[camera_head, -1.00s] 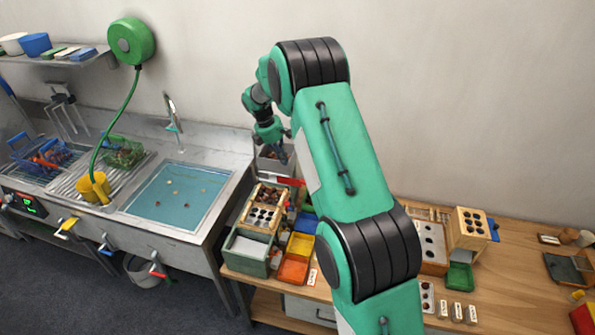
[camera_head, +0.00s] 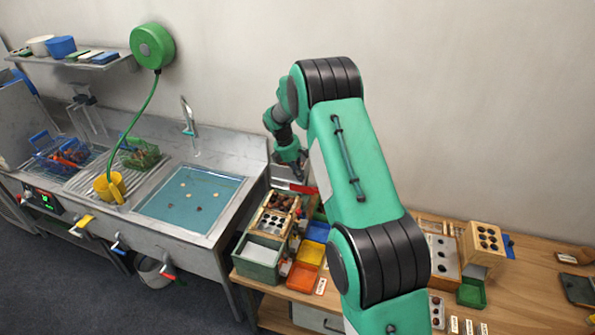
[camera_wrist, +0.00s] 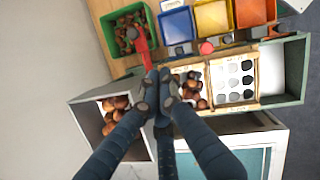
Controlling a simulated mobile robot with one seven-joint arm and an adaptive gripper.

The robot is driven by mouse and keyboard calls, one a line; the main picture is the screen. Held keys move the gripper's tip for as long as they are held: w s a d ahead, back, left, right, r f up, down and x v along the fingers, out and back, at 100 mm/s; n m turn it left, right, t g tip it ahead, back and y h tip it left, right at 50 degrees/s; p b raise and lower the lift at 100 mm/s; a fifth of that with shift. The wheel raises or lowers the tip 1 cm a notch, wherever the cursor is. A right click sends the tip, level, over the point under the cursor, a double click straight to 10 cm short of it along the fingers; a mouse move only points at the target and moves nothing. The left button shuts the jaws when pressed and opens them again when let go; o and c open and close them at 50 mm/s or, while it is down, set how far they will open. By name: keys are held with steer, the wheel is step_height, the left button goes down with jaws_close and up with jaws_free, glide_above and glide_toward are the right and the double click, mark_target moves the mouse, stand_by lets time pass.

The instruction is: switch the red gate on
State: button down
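The red gate (camera_head: 298,188) is a flat red bar at the back left of the wooden table, beside the wooden sorting box. In the wrist view the red gate (camera_wrist: 141,42) runs up from just beyond my fingertips, beside a green bin of chestnuts. My gripper (camera_head: 293,160) points down above that corner. In the wrist view my gripper (camera_wrist: 158,84) has its fingertips close together with nothing visible between them. The tips sit at the near end of the red bar; whether they touch it I cannot tell.
A grey bin of chestnuts (camera_wrist: 88,119) lies close beside the fingers. The wooden sorting box (camera_wrist: 206,84) with chestnuts and dark holes is on the other side. Blue (camera_wrist: 177,27), yellow (camera_wrist: 213,20) and orange trays stand beside it. The sink (camera_head: 190,198) is left of the table.

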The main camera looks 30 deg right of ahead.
mark_target(306, 188)
steer(key=s+d+f, duration=0.1)
steer(key=d+f, duration=0.4)
steer(key=shift+s+f, duration=0.2)
steer(key=shift+s, duration=0.15)
steer(key=shift+s+d+f+p, duration=0.15)
steer(key=shift+s+d, duration=0.15)
steer(key=shift+d, duration=0.15)
steer(key=shift+s+d+p, duration=0.15)
steer(key=shift+s+d, duration=0.1)
steer(key=shift+d, duration=0.15)
